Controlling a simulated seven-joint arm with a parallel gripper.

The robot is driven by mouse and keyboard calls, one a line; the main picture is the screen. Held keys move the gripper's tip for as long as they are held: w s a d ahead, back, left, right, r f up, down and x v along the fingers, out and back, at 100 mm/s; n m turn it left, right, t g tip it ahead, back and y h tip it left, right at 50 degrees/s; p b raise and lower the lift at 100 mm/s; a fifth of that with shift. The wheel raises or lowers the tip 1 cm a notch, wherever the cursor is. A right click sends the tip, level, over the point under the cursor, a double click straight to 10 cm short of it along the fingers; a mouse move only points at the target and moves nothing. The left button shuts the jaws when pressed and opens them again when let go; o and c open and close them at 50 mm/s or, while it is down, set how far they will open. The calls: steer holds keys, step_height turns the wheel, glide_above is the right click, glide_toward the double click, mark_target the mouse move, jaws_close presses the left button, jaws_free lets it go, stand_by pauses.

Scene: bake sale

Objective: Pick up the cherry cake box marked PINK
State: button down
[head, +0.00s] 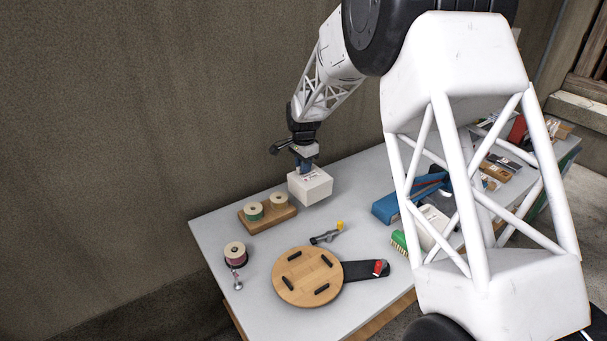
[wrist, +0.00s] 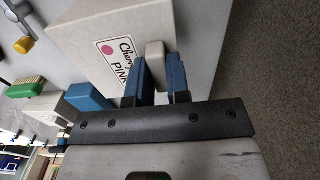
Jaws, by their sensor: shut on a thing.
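The cherry cake box is a pale box (head: 311,188) near the back of the table in the head view. In the wrist view the box (wrist: 205,25) fills the upper middle, and its label (wrist: 119,60) reads "Cherry" and "PINK" beside a pink dot, partly hidden by a finger. My gripper (head: 305,168) is above the box in the head view. In the wrist view my gripper (wrist: 158,75) has its two blue fingers shut on a light raised grip on the box. I cannot tell whether the box's underside touches the table.
A wooden holder with ribbon spools (head: 268,213) stands just left of the box. A blue object (head: 401,203) and a green brush (head: 399,242) are to the right.

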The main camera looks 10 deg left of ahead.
steer(key=shift+r, duration=2.7)
